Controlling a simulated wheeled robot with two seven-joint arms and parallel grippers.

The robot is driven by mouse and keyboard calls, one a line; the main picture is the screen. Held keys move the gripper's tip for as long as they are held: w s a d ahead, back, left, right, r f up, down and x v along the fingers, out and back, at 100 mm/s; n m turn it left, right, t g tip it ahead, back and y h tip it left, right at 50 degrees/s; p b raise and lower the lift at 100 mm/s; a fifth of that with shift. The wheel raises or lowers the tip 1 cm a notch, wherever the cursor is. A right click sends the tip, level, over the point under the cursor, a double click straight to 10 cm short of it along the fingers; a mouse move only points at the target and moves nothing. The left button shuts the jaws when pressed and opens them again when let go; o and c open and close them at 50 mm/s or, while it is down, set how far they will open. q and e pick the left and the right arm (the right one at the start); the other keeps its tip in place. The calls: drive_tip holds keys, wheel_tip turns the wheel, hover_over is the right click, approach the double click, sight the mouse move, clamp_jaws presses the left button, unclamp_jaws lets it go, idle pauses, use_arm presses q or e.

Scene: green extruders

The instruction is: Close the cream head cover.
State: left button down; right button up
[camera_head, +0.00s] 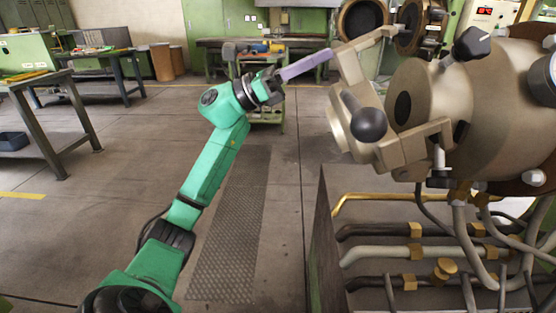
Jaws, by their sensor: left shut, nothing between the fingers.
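The cream head cover (356,82) stands swung out at the left of the cream extruder head (490,110), seen nearly edge-on. It has a dark round knob (368,125) at its lower part and a clamp-like bracket (412,150) beside it. The head's dark round opening (403,108) shows to the right of the cover. My left gripper (326,55) comes from the left on the green arm, its long purple fingers shut and empty. Its tips are at the cover's upper left edge in the picture; I cannot tell whether they touch. My right gripper is out of view.
Pipes with brass fittings (415,254) run below the head. A dark panel edge (322,240) stands left of them. A workbench (50,95) is at the left. The floor (110,210) around my arm is clear. Another round head opening (362,18) is behind.

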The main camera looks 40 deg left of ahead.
use_arm(q)
drive_tip(key=w+d+r+g+y+p, duration=0.1)
drive_tip(key=w+d+r+p, duration=0.1)
drive_tip(key=p, duration=0.2)
drive_tip(key=w+d+r+g+y+p, duration=0.1)
drive_tip(key=d+r+p, duration=0.1)
drive_tip(key=p, duration=0.3)
drive_tip(key=w+d+r+g+y+p, duration=0.1)
drive_tip(key=w+d+r+y+p, duration=0.1)
drive_tip(key=d+p, duration=0.1)
drive_tip(key=shift+w+d+p, duration=0.25)
drive_tip(key=shift+w+p, duration=0.05)
drive_tip(key=shift+p, duration=0.55)
drive_tip(key=shift+w+d+p, duration=0.3)
drive_tip(key=shift+d+p, duration=0.05)
drive_tip(key=shift+p, duration=0.55)
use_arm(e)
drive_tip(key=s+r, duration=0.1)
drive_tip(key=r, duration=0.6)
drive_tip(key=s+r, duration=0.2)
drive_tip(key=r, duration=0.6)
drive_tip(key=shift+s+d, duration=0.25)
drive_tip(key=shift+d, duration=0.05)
use_arm(q)
drive_tip(key=shift+f, duration=0.1)
